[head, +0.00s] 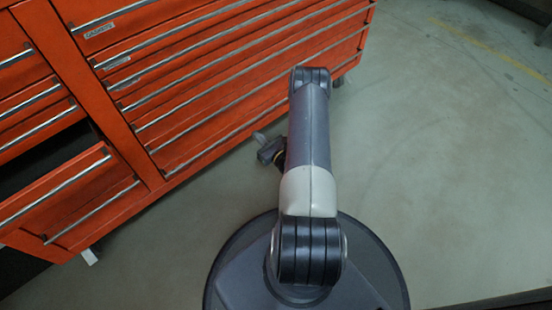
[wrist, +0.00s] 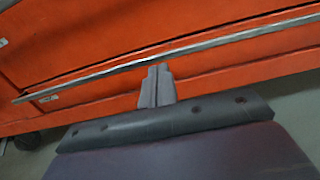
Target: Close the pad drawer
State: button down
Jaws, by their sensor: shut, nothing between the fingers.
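One red drawer (head: 62,190) in the left column of the cabinet stands pulled out, with a dark gap above its front. It is the only drawer I see clearly open; no pad label is readable on it. My gripper (head: 259,138) is partly hidden behind my arm in the head view, in front of the right column of drawers, away from the open drawer. In the wrist view my gripper (wrist: 158,72) is shut and empty, its fingertips close to a red drawer front under a long silver handle (wrist: 160,54). Whether they touch it I cannot tell.
The red tool cabinet (head: 150,172) fills the left and top of the head view. Its right-column drawers look shut, and one label (head: 98,30) seems to read gaskets. Open grey floor (head: 430,150) lies to the right.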

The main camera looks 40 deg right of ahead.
jog(key=s+d+p, duration=0.1)
jog(key=s+p, duration=0.1)
jog(key=s, duration=0.7)
jog(key=shift+s, duration=0.2)
jog(key=shift+w, duration=0.1)
